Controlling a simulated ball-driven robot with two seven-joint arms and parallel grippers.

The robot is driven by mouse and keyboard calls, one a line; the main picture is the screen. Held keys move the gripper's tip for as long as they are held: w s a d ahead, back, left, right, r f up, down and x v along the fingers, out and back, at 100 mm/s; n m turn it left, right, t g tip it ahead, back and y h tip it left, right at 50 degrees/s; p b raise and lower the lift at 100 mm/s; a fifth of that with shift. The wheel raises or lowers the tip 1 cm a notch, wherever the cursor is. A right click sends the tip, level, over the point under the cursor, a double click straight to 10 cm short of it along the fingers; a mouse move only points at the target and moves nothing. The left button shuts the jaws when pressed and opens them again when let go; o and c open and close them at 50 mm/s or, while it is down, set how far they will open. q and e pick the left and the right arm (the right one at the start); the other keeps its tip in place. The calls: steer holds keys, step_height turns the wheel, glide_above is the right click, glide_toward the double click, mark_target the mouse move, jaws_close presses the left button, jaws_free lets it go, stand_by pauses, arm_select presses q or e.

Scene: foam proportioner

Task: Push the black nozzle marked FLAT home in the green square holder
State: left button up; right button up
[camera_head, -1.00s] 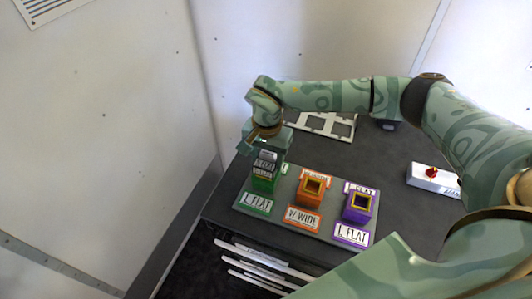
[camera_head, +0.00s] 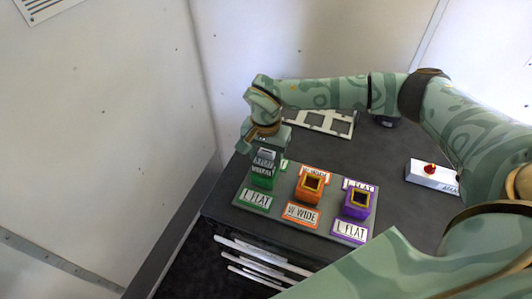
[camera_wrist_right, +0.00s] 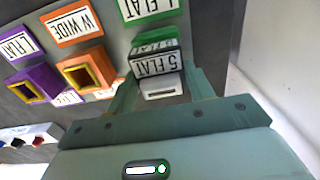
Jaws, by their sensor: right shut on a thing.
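The black nozzle (camera_wrist_right: 153,66), with a white label reading "S FLAT", is between the fingers of my right gripper (camera_head: 264,152). The gripper is shut on it from above. The green square holder (camera_head: 262,182) is directly under the nozzle, at the left end of the row. The nozzle's lower end appears to be at or in the holder's mouth, roughly upright; its depth is hidden. In the right wrist view my right gripper (camera_wrist_right: 160,95) has one finger on each side of the nozzle. My left gripper is not in view.
The holders stand on a grey plate (camera_head: 272,214) on a dark worktop. Orange (camera_head: 309,189) and purple (camera_head: 357,204) square holders stand to the right. A white rack (camera_head: 325,121) lies behind, and a white box with a red button (camera_head: 430,170) is at right.

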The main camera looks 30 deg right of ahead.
steer(key=shift+f, duration=0.5)
stand_by(0.4)
steer(key=o, duration=1.4)
steer(key=shift+r+p, duration=2.5)
steer(key=shift+r, duration=0.6)
steer(key=shift+f, duration=0.1)
